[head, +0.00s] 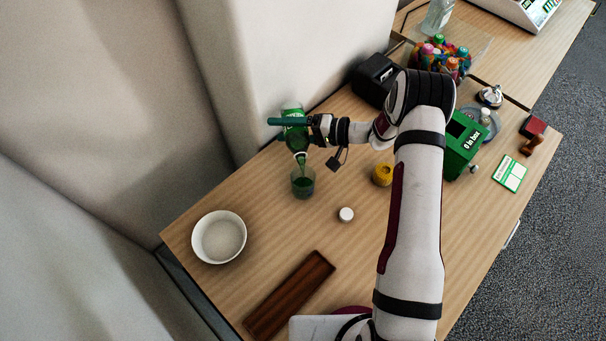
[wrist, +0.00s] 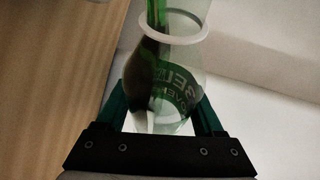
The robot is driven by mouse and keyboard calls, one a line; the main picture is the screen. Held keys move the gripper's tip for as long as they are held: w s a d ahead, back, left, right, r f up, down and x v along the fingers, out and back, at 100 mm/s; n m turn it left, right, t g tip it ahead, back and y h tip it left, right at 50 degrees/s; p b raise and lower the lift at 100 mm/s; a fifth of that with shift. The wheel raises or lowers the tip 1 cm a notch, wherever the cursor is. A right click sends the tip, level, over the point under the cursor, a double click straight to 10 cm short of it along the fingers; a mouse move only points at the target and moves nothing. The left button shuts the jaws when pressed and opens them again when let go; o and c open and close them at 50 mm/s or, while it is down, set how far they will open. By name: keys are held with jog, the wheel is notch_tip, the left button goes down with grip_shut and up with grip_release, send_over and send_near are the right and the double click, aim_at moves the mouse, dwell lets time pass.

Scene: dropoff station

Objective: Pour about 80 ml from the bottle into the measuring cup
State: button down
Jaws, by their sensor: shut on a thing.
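My gripper (head: 292,122) is shut on the green bottle (head: 298,141) above the table's far left part. The bottle is tipped with its neck down, and its mouth is at the rim of the measuring cup (head: 303,186). The cup is clear and stands upright on the table with green liquid inside; its markings are too small to read. In the wrist view the bottle (wrist: 165,85) sits between the two green fingers of my gripper (wrist: 165,115), with part of a label showing. Whether liquid is running at this instant is hard to tell.
A white bowl (head: 219,237) stands left of the cup. A white cap (head: 346,214), a yellow object (head: 382,174) and an empty brown tray (head: 290,296) lie nearby. A green box (head: 462,146) and a black device (head: 376,80) stand to the right. A wall rises close behind the bottle.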

jog(key=shift+r+n, duration=0.4)
jog(key=shift+r, duration=0.1)
dwell(1.2)
jog(key=shift+w+f+m, duration=0.1)
jog(key=shift+f+m, duration=0.4)
jog(key=shift+f, duration=0.1)
jog(key=shift+m+g+h, duration=0.3)
jog(key=shift+m+g, duration=0.2)
jog(key=shift+m, duration=0.2)
jog(key=shift+w+f+m+g, duration=0.1)
jog(key=shift+f+m+g, duration=0.2)
jog(key=shift+f+m, duration=0.3)
jog(key=shift+g+h, duration=0.3)
